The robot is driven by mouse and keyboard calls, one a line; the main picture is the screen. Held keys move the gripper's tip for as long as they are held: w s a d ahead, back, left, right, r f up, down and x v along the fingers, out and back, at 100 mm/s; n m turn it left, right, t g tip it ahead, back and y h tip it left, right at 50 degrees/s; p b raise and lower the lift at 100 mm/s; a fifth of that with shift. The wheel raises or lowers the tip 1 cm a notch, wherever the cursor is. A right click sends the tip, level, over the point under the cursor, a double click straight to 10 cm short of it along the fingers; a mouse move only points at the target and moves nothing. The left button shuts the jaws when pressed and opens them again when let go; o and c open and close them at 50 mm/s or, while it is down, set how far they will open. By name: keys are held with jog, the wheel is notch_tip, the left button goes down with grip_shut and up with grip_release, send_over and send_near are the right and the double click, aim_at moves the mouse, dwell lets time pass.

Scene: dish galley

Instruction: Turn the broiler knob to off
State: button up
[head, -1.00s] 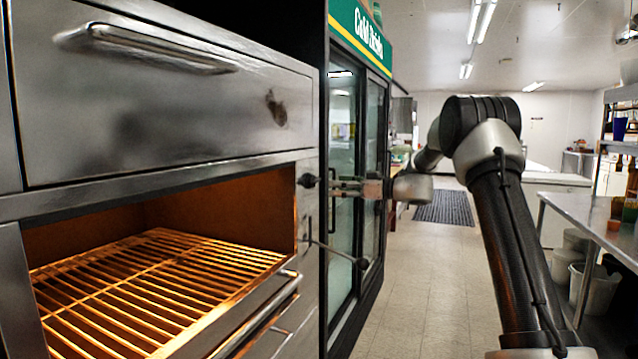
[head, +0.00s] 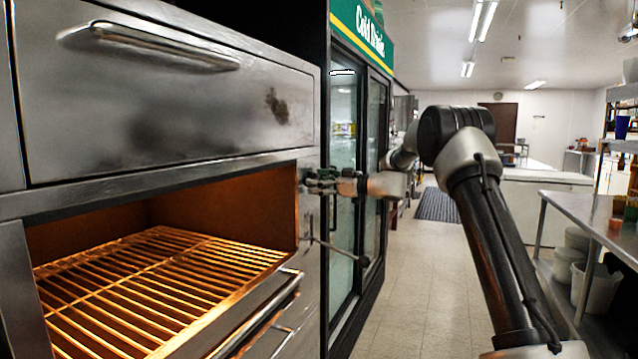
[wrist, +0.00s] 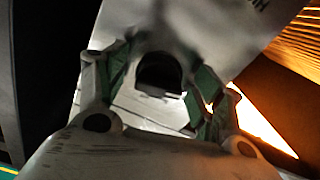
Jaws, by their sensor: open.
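The broiler knob (wrist: 158,72) is a dark round knob on the steel front panel, seen in the wrist view between the two fingers of my gripper (wrist: 162,88). The fingers are apart, one on each side of the knob. I cannot tell whether either finger touches it. In the head view my gripper (head: 322,181) is at the panel to the right of the oven opening and mostly hides the knob. The broiler (head: 200,118) is stainless steel, with an orange-glowing chamber and a wire rack (head: 160,285). The knob's marking cannot be read.
A thin lever rod (head: 338,250) sticks out of the panel below my gripper. A glass-door drinks cooler (head: 345,215) stands just behind. A long handle (head: 150,45) juts from the upper broiler door. A steel table (head: 590,215) is at right; the aisle floor between is clear.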

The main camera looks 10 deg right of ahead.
jog(key=c, duration=1)
jog(key=shift+m, duration=0.3)
jog(key=m, duration=0.4)
jog(key=shift+s+m, duration=0.1)
jog(key=shift+m, duration=0.3)
jog(key=m, duration=0.5)
jog(key=shift+s+a, duration=0.1)
jog(key=m, duration=0.5)
jog(key=shift+r+m, duration=0.15)
jog(key=shift+m, duration=0.25)
jog(key=shift+r+m, duration=0.1)
jog(key=shift+m, duration=2.2)
